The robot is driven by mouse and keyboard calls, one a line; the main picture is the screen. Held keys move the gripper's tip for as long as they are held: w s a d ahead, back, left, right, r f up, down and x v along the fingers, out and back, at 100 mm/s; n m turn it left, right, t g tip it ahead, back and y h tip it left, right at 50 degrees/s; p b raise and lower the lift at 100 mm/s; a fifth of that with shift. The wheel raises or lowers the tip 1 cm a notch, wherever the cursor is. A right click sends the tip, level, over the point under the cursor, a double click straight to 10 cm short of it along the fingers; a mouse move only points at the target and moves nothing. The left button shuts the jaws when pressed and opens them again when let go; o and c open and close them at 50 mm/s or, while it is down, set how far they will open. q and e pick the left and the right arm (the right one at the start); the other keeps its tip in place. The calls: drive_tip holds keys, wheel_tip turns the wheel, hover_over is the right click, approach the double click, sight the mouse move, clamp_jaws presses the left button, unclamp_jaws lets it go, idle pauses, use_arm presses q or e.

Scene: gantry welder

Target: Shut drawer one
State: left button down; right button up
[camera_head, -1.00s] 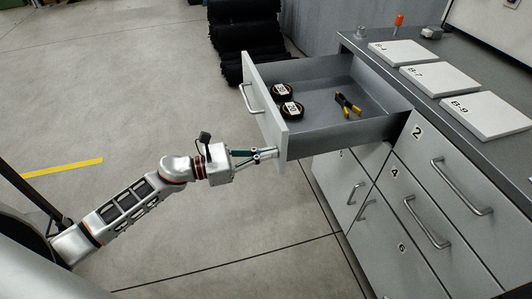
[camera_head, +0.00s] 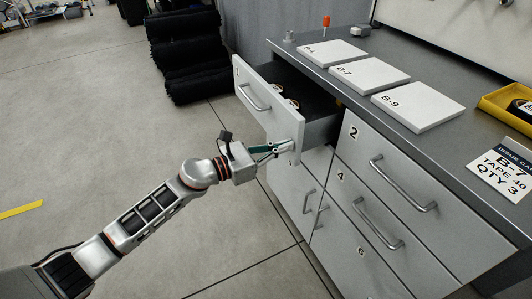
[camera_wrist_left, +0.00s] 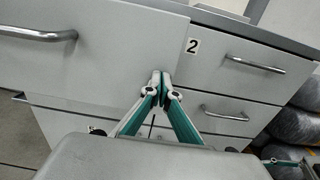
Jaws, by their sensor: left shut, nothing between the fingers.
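Drawer one (camera_head: 272,104) is the upper left drawer of the grey cabinet, and it stands partly open.
Drawer two (camera_head: 385,165) and the lower drawers are closed, with protruding bar handles. White pads (camera_head: 418,106), a yellow tray (camera_head: 510,105) and an issue card (camera_head: 502,166) lie on the cabinet top. Black stacked mats (camera_head: 183,55) stand behind.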

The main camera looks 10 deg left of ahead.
use_arm(q)
approach(326, 130)
drive_tip(key=b+x, duration=0.1)
drive_tip(key=x, duration=0.3)
drive_tip(key=b+x, duration=0.2)
drive_tip(key=x, duration=0.2)
drive_tip(key=shift+s+d, duration=0.2)
drive_tip(key=shift+s, duration=0.2)
drive_tip(key=shift+x, duration=0.8)
drive_tip(key=shift+r, duration=0.35)
use_arm(e)
drive_tip(key=shift+w+a+r, duration=0.15)
drive_tip(key=shift+w+a, duration=0.3)
drive_tip(key=shift+a, duration=0.3)
use_arm(q)
drive_tip(key=shift+a, duration=0.1)
use_arm(e)
drive_tip(key=shift+d, duration=0.1)
